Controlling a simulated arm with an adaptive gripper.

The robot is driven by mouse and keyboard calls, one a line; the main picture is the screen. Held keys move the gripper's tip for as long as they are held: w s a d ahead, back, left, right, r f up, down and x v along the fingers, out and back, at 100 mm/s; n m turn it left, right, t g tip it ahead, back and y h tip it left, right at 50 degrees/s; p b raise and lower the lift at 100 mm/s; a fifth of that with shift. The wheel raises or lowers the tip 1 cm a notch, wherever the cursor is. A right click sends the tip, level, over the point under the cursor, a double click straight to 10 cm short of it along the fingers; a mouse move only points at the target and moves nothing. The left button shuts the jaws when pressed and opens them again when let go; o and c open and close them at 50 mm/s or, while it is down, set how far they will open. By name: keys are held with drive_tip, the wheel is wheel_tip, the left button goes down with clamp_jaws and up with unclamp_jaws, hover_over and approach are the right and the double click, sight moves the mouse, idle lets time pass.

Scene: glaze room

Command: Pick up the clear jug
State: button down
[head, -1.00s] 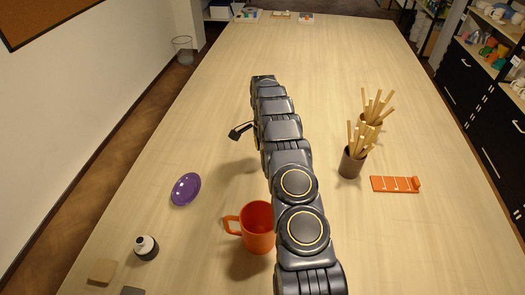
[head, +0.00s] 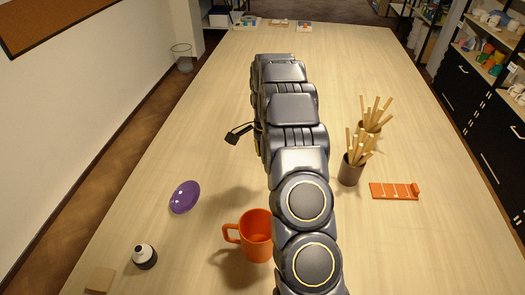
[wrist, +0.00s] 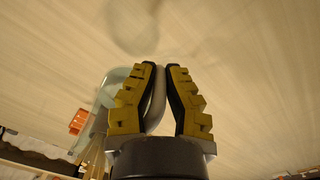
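In the wrist view my gripper (wrist: 161,68) has its two yellow-and-black fingers close together at the tips. A clear, faintly greenish jug (wrist: 113,84) shows beside and behind the left finger. Its curved grey-looking handle (wrist: 158,98) passes between the fingers, and they are closed around it. The jug seems to be above the table, with a soft shadow on the tabletop. In the head view my arm hides the jug and most of my gripper.
An orange mug (head: 256,238) stands near my arm. A purple dish (head: 185,197), a black-and-white bottle (head: 145,257) and a tan block (head: 100,281) lie left. A dark cup of sticks (head: 350,170) and an orange ruler-like piece (head: 394,191) are right.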

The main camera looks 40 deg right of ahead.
drive_tip(key=s+a+r, duration=0.3)
drive_tip(key=s, duration=0.3)
drive_tip(key=shift+a, duration=0.3)
drive_tip(key=shift+s+r, duration=0.1)
idle(1.1)
